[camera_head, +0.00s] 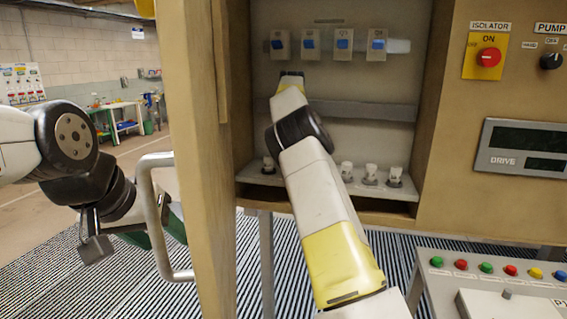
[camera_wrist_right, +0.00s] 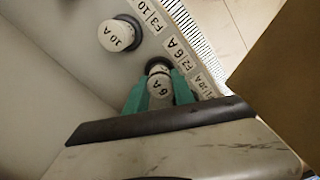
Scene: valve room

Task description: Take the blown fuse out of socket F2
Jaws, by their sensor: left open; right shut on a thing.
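In the right wrist view, a white fuse marked 6 A (camera_wrist_right: 158,86) sits between the teal fingers of my right gripper (camera_wrist_right: 160,92), which is shut on it. The label F2 6 A (camera_wrist_right: 177,52) is beside it, and its dark socket collar shows right behind the fuse. In the head view my right arm reaches into the open cabinet, and its forearm hides the right gripper and this fuse. My left gripper (camera_head: 158,230) is open at the cabinet door handle (camera_head: 152,195). The handle partly covers its green fingers, and I cannot tell whether they touch it.
Several other white fuses (camera_head: 370,174) stand on the cabinet's lower shelf; a 10 A fuse (camera_wrist_right: 118,35) is close to my right gripper. Blue-switched breakers (camera_head: 343,44) line the top. The open door (camera_head: 196,150) stands between my arms. The red isolator knob (camera_head: 489,57) is at right.

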